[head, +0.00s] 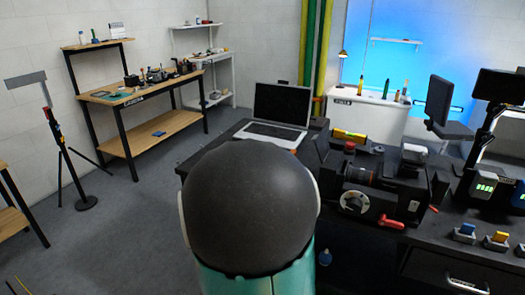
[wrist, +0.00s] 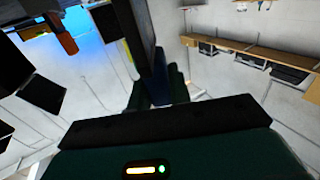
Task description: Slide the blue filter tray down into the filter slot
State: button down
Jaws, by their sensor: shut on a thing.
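In the wrist view my gripper (wrist: 158,98) is shut, its dark green fingers closed on a dark blue piece (wrist: 157,80) that looks like the blue filter tray. Its outline is dim and partly hidden by the fingers. In the head view the gripper and the tray are hidden behind the dark round joint of my arm. The black camera rig (head: 362,178) with its lens stands on the bench right of my arm. I cannot make out the filter slot, nor whether the tray touches the rig.
An open laptop (head: 279,115) lies behind my arm. A red handle (head: 391,222) juts from the rig's front. Open floor lies at left.

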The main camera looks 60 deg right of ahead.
jog(key=w+a+f+n+t+y, duration=0.2)
jog(key=w+a+f+y, duration=0.3)
jog(key=a+f, duration=0.4)
jog(key=w+a+f+n+t+y, duration=0.2)
jog(key=w+a+f, duration=0.6)
jog(key=a, duration=0.8)
jog(key=w+a+f+n+t+y, duration=0.3)
jog(key=w+a+f+n+y, duration=0.3)
jog(key=a+f, duration=0.4)
jog(key=a+y, duration=0.1)
jog(key=a, duration=0.2)
jog(key=shift+w+a+n+y, duration=0.2)
jog(key=shift+w+n+y, duration=0.1)
jog(key=shift+r, duration=0.15)
